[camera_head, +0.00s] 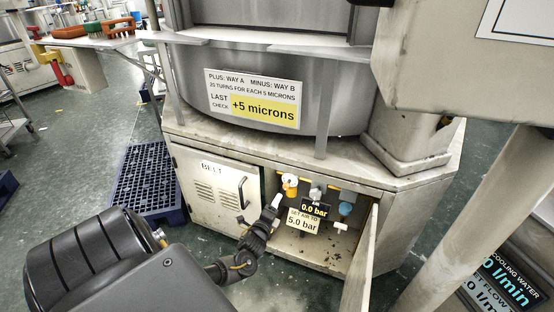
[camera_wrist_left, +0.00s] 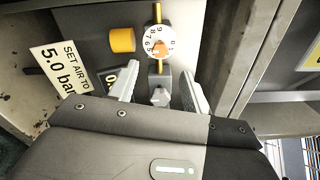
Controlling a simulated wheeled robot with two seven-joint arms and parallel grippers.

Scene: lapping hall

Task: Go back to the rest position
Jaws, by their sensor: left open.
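My left gripper (camera_head: 277,201) reaches into the open cabinet bay under the machine. In the left wrist view its two pale fingers (camera_wrist_left: 160,88) stand apart, open. A grey fitting (camera_wrist_left: 160,96) shows in the gap between them; I cannot tell whether they touch it. Beyond them are a white numbered dial (camera_wrist_left: 151,34) with an orange centre and an orange knob (camera_wrist_left: 122,40). In the head view an orange and white part (camera_head: 290,182) sits just above the fingertips. The pressure display (camera_head: 314,209) reads 0.0 bar. My right gripper is out of view.
A sign (camera_head: 303,222) says to set air to 5.0 bar. A blue pallet (camera_head: 146,184) lies left of the cabinet.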

